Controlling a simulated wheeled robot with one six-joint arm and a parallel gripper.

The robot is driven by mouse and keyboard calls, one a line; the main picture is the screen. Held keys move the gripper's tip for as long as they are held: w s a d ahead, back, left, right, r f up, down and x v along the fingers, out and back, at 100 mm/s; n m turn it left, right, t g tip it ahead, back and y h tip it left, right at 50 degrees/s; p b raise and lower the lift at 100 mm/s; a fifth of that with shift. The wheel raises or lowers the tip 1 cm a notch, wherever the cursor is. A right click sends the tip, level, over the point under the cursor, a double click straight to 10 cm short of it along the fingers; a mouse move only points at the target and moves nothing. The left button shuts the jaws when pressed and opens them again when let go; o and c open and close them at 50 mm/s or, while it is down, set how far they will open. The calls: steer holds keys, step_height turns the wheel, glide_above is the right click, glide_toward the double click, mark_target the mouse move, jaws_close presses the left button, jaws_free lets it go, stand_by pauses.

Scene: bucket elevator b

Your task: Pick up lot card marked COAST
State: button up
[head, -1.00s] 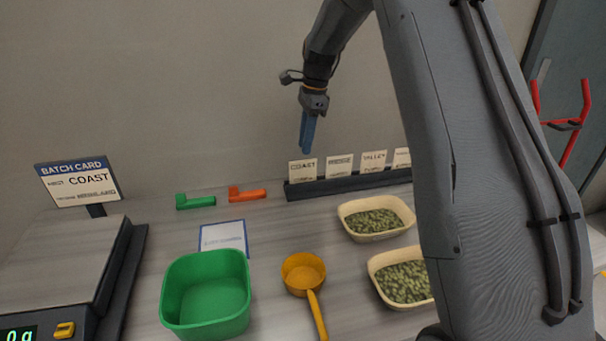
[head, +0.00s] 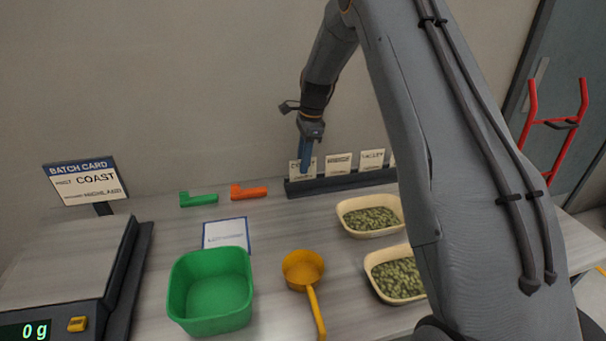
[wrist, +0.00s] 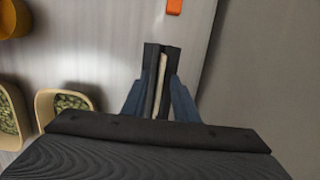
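The COAST lot card (head: 295,171) is the leftmost of the cream cards standing in the dark rack (head: 330,185) at the back of the bench. My gripper (head: 306,168) is lowered at this card, and its blue fingers hide part of the card's face. In the wrist view the card (wrist: 162,80) shows edge-on as a thin pale strip in the rack's slot. My gripper's blue fingers (wrist: 159,102) stand apart, one on each side of the card, with gaps visible. The card still stands in the rack.
More cards (head: 339,163) stand to the right in the rack. Two bean trays (head: 344,222), a yellow scoop (head: 303,270), a green bin (head: 210,325) and a scale (head: 65,265) stand nearer. Green (head: 198,199) and orange (head: 249,192) pieces lie left of the rack. The wall is close behind.

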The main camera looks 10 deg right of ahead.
steer(key=shift+f, duration=0.25)
stand_by(0.3)
steer(key=shift+c, duration=0.3)
jaws_close()
